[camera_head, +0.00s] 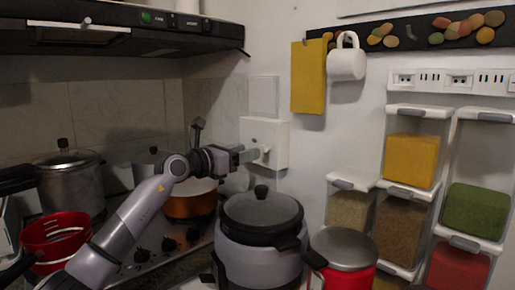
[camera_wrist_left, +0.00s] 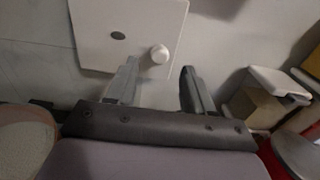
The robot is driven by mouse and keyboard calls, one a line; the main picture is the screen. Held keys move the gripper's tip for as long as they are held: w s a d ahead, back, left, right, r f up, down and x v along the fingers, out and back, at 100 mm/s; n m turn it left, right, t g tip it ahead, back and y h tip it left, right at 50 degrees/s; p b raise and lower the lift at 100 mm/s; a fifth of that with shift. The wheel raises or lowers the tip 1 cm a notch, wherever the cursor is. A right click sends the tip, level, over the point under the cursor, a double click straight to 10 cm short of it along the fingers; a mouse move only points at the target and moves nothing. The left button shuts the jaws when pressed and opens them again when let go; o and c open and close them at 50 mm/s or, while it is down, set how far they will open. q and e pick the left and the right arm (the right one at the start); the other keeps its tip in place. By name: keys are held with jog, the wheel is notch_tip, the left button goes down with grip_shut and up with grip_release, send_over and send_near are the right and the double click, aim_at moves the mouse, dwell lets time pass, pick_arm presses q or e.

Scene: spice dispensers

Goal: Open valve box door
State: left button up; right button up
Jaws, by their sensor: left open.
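The valve box is a white square box on the wall; its door (camera_head: 264,132) looks shut in the head view. It also shows at the top of the left wrist view (camera_wrist_left: 105,30), with a round white knob (camera_wrist_left: 159,54) and a small grey oval mark. My left gripper (camera_head: 255,154) reaches the lower front of the box in the head view. In the left wrist view my left gripper (camera_wrist_left: 160,78) is open, with the knob just beyond and between its fingertips. I cannot tell whether a finger touches the door. My right gripper is not in view.
A large pot (camera_head: 262,225) with a black-knobbed lid stands below the box. A red canister (camera_head: 345,262) and spice dispensers (camera_head: 411,160) are at the right. A white mug (camera_head: 346,62) and yellow cloth (camera_head: 309,77) hang above right. An orange pot (camera_head: 191,203) sits on the stove.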

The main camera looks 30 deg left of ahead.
pick_arm(q)
jog(key=shift+p+x, duration=0.3)
jog(key=shift+x, duration=2.05)
jog(key=shift+c, duration=0.3)
grip_shut()
